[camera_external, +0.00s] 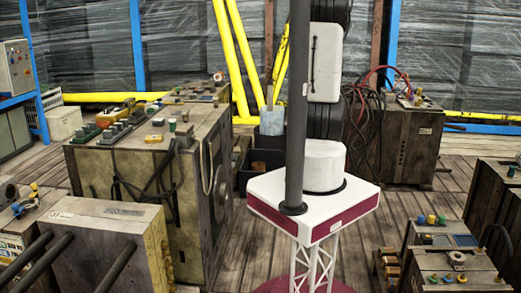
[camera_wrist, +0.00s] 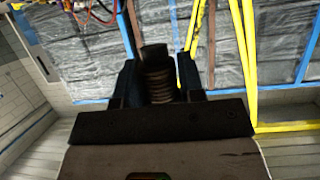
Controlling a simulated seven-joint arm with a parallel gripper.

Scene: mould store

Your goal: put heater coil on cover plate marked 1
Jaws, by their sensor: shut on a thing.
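In the wrist view my gripper (camera_wrist: 158,66) is shut on the heater coil (camera_wrist: 158,84), a brownish ribbed coil with a dark top end. It stands upright between the two dark fingers in that picture, and its lower end is hidden by the gripper body. In the external view my arm rises out of the top of the picture, so neither the gripper nor the coil shows there.
A large worn machine block (camera_external: 135,165) with small coloured parts on top stands left of my base. A lower block (camera_external: 105,235) with dark rods is in front. Another block (camera_external: 395,145) with cables stands back right. Low boxes (camera_external: 455,270) are front right. Wooden floor shows between.

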